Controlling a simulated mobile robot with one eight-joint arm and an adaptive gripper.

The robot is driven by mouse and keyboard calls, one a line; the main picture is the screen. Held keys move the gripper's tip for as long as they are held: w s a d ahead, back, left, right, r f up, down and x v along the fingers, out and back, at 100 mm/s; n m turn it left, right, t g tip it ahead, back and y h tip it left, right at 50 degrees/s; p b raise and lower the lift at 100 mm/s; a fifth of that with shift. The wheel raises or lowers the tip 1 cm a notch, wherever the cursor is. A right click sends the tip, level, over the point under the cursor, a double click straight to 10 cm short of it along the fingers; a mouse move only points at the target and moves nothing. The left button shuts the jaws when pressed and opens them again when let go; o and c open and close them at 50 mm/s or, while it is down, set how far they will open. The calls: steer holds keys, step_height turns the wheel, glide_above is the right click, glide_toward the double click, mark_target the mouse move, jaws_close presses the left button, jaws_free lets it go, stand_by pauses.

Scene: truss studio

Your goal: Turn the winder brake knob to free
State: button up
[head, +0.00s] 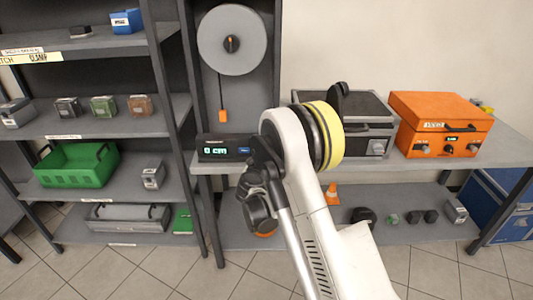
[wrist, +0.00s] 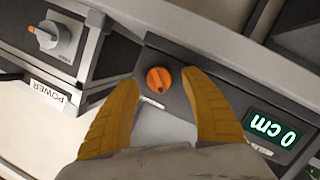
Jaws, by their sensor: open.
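The winder console with its lit "0 cm" display (head: 224,149) sits at the left end of the bench. The display also shows upside down in the wrist view (wrist: 270,130). On the same dark panel is a round orange knob (wrist: 158,80) with a dark ridge across it. The small label by it is too blurred to read. My gripper (wrist: 158,84) is open, its yellow fingers on either side of the knob; I cannot tell whether they touch it. In the head view my arm hides the knob and fingertips.
A grey case (head: 377,132) and an orange case (head: 440,122) stand on the bench to the right. The grey case's knob (wrist: 47,34) and "POWER" label (wrist: 47,92) show left in the wrist view. A reel (head: 231,62) hangs above the console. Shelves stand left.

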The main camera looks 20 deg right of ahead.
steer(key=v, duration=1.1)
steer(key=s+d+r+m+g+y, duration=0.1)
steer(key=s+d+r+g+y, duration=0.25)
steer(key=s+r, duration=0.8)
steer(key=s+a+g+y, duration=0.1)
steer(key=s+a+y, duration=0.1)
steer(key=s, duration=0.9)
steer(key=s+a+f+g+y, duration=0.1)
steer(key=s+a, duration=0.4)
steer(key=s, duration=0.6)
steer(key=shift+g+y, duration=0.45)
steer(key=shift+y, duration=0.3)
